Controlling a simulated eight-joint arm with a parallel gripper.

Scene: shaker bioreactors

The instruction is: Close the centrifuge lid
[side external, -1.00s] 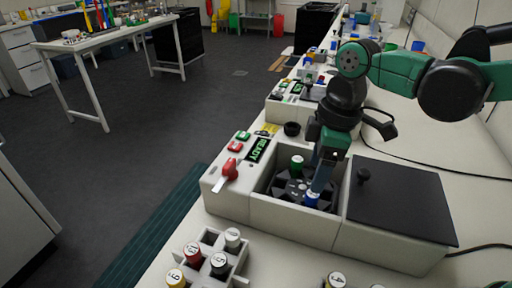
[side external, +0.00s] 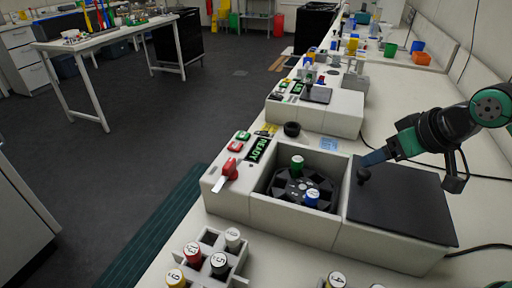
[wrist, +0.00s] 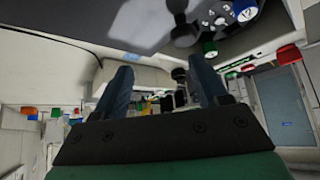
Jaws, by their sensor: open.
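The centrifuge (side external: 285,218) is a white box with an open chamber holding a dark rotor (side external: 287,187). A green-capped tube (side external: 297,162) and a blue-capped tube (side external: 312,197) sit in the rotor. The dark grey lid (side external: 405,205) lies flat to the right of the chamber, leaving it uncovered. Its black knob (side external: 364,176) stands at the lid's left edge, and shows in the wrist view (wrist: 181,28). My gripper (side external: 372,159) is just above and behind the knob. In the wrist view, its fingers (wrist: 163,78) are spread with nothing between them; the knob lies beyond the tips.
The front panel has a READY display (side external: 259,149), a red lever (side external: 229,170) and red and green buttons. A tube rack (side external: 208,258) stands in front. Another white device (side external: 335,108) stands behind. A cable runs along the bench at right.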

